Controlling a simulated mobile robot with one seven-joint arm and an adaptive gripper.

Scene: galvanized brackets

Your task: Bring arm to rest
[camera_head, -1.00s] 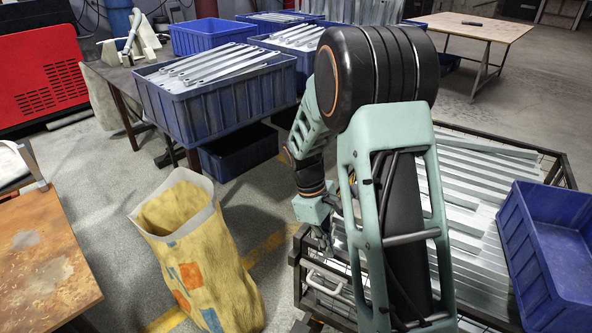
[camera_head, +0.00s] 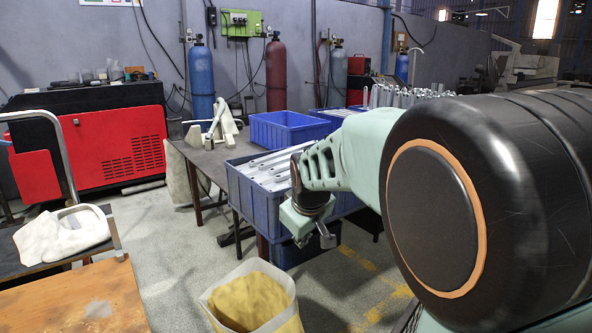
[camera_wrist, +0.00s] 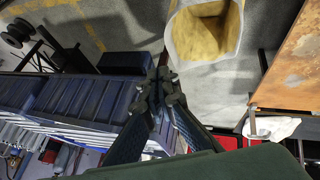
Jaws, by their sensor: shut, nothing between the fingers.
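My gripper (camera_head: 327,240) hangs below my pale green arm in the head view, in front of the blue crate of metal brackets (camera_head: 242,205). In the wrist view my gripper (camera_wrist: 160,82) has its dark fingers together with nothing between them. The same blue crate (camera_wrist: 75,110) shows at the left of the wrist view. My arm's large black joint covers the right side of the head view and hides what lies behind it.
An open yellow sack (camera_head: 282,300) stands on the floor below my gripper. A rusty-topped table (camera_head: 110,295) is at the lower left. Behind are a red machine (camera_head: 112,145), an empty blue crate (camera_head: 288,130) and gas cylinders (camera_head: 275,75). Grey floor is clear at the left centre.

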